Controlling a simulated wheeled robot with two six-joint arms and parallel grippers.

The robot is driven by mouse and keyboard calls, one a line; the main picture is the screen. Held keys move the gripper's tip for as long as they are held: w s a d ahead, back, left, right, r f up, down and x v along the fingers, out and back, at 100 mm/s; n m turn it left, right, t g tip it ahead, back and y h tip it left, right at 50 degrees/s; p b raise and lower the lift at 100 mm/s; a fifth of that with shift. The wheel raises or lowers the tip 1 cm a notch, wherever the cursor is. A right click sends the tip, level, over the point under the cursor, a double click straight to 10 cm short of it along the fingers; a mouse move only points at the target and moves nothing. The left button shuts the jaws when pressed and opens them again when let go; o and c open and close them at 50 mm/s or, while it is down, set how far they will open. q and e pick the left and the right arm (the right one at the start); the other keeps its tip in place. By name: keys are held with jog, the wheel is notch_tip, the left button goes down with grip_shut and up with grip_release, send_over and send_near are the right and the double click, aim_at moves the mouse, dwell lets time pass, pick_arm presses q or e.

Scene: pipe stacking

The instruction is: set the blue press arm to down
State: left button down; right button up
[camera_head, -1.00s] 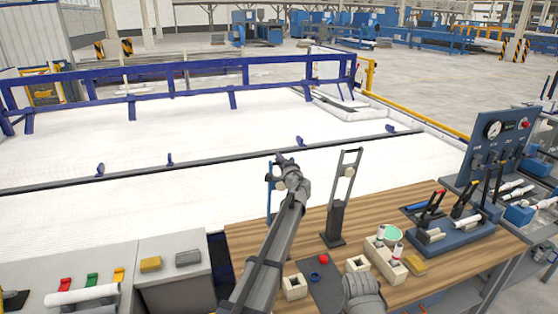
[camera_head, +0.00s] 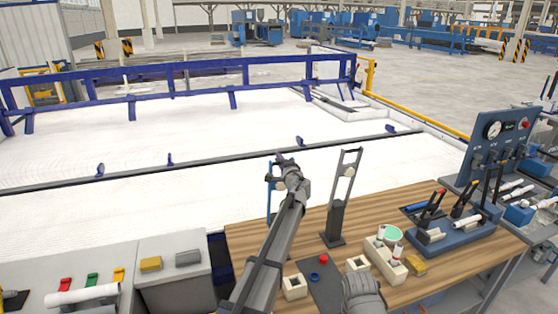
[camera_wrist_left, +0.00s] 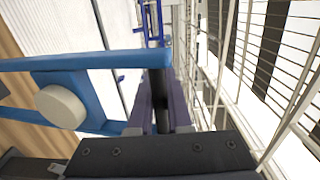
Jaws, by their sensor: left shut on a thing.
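The blue press arm (camera_head: 269,195) stands at the table's back edge, partly hidden behind my left arm in the head view. In the left wrist view, its blue frame (camera_wrist_left: 100,62) crosses from the left and carries a round beige knob (camera_wrist_left: 60,104). My left gripper (camera_head: 281,158) is at the raised upper end of this arm. In the left wrist view, its purple fingers (camera_wrist_left: 162,105) are closed around a dark bar at the end of the blue frame. My right gripper does not show; only a grey part of my right arm is at the bottom edge.
A black and grey press (camera_head: 337,213) with a raised arm stands just right. The wooden table (camera_head: 390,290) also holds a dark mat with a red knob (camera_head: 323,259), beige blocks (camera_head: 385,258) and a blue lever stand (camera_head: 455,233). A gauge panel (camera_head: 497,140) rises at the right.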

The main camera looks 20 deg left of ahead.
pick_arm(q)
jog(key=shift+s+f, duration=0.1)
jog(key=s+d+f+t+y+b, duration=0.2)
jog(key=s+d+f+b, duration=0.25)
jog(key=s+b, duration=0.35)
jog(key=s+d+f+t+y+b, duration=0.1)
jog(key=s+d+f+t+b, duration=0.2)
jog(key=s+d+b, duration=0.6)
jog(key=s+d+f+b, duration=0.1)
jog(key=s+f+b, duration=0.2)
jog(key=f+b, duration=0.8)
jog(key=s+d+f+b, duration=0.2)
jog(key=s+f+b, duration=0.2)
jog(key=f+b, duration=0.7)
jog(key=shift+s+d+f+b, duration=0.15)
jog(key=shift+s+b, duration=0.15)
jog(key=shift+b, duration=0.55)
